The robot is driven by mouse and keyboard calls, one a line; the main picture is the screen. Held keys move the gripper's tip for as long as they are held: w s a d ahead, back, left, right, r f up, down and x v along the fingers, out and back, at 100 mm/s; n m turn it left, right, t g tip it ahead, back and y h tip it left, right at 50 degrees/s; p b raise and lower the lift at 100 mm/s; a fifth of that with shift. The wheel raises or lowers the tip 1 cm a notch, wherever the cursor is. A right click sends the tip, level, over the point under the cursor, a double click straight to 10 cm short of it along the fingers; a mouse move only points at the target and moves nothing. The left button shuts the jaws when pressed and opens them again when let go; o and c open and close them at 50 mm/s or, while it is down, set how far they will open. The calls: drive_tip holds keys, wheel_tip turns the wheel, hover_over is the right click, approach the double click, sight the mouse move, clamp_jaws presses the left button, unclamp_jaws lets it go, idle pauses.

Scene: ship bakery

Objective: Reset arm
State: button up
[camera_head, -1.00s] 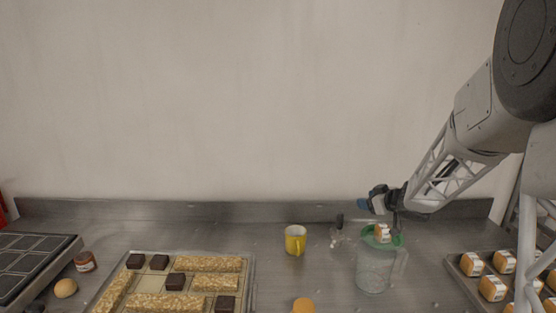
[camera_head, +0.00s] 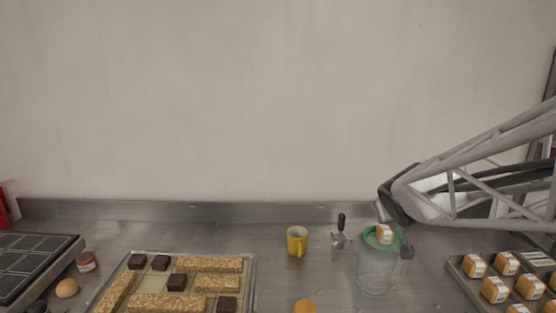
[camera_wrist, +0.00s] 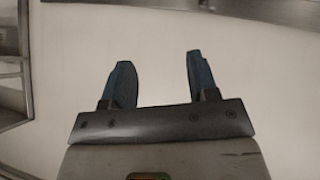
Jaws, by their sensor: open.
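My gripper (camera_wrist: 155,80) shows in the wrist view with its two blue-tipped fingers apart and nothing between them. Behind the fingers there is a plain pale surface, with a dark strip at the top edge. In the head view my arm enters from the right, above the counter, and bends near the clear pitcher. The fingers cannot be made out in the head view.
A clear pitcher (camera_head: 374,273) with a green lid carries a small labelled package (camera_head: 385,234) on top, close below my arm. A yellow mug (camera_head: 296,241), a tray of bars (camera_head: 251,285), a dark-topped tray (camera_head: 40,262) and a tray of packages (camera_head: 459,276) stand on the counter.

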drive_tip(key=s+a+f+g+y, duration=0.1)
drive_tip(key=s+a+g, duration=0.1)
drive_tip(key=s, duration=0.7)
drive_tip(key=s+a+f+m+g+y, duration=0.1)
drive_tip(key=s+a, duration=0.3)
drive_tip(key=s, duration=0.5)
drive_tip(key=s+a+f+g, duration=0.2)
drive_tip(key=s+a+g, duration=0.1)
drive_tip(key=s, duration=0.7)
drive_tip(key=shift+a+f+g+y, duration=0.15)
drive_tip(key=shift+a+g+y, duration=0.15)
drive_tip(key=shift+g+y, duration=0.15)
